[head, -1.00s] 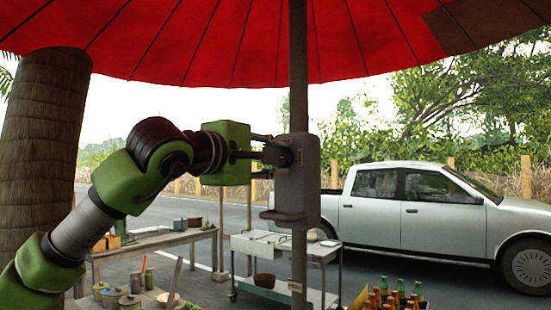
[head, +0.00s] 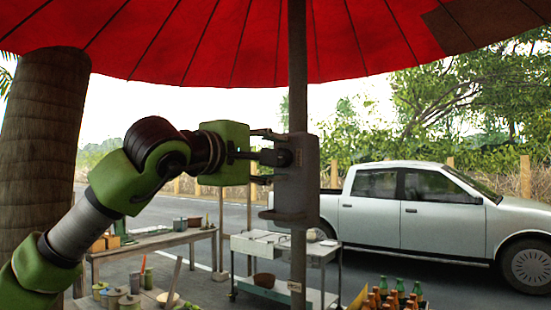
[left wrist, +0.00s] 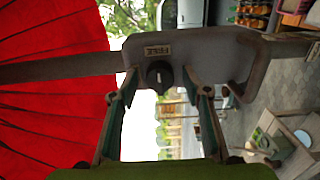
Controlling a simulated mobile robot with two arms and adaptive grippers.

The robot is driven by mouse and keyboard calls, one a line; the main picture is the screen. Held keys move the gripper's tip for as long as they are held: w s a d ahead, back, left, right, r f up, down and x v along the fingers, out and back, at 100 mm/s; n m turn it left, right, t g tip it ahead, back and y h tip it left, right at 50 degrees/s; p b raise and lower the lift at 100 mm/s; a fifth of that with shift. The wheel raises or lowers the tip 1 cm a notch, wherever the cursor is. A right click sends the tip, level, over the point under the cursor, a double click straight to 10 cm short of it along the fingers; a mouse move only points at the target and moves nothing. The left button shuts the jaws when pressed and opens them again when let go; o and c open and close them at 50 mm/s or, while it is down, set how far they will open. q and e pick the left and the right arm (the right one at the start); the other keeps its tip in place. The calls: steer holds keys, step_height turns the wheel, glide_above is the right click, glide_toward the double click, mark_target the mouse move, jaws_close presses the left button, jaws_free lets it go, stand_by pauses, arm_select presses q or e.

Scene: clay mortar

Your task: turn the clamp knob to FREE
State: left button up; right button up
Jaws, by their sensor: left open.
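The clamp is a grey box (head: 296,185) on the umbrella pole (head: 298,90), with a ledge at its lower edge. Its dark round knob (head: 276,157) sticks out to the left in the head view. My left gripper (head: 267,157) is open, one finger above the knob and one below, with gaps to both. In the left wrist view the knob (left wrist: 159,75) lies between the spread fingertips of my left gripper (left wrist: 160,88). A small label plate (left wrist: 157,50) is beside the knob; its lettering is too small to read surely. My right gripper is out of view.
A red umbrella canopy (head: 220,45) spreads overhead. A wooden table (head: 150,240), a metal cart (head: 320,252) and a crate of bottles (head: 395,300) stand below. A silver pickup (head: 420,215) is parked behind. A palm trunk (head: 40,140) stands at the left.

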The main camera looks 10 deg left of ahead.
arm_select(q)
steer(key=v, duration=1.1)
steer(key=shift+s, duration=0.35)
steer(key=shift+a, duration=0.15)
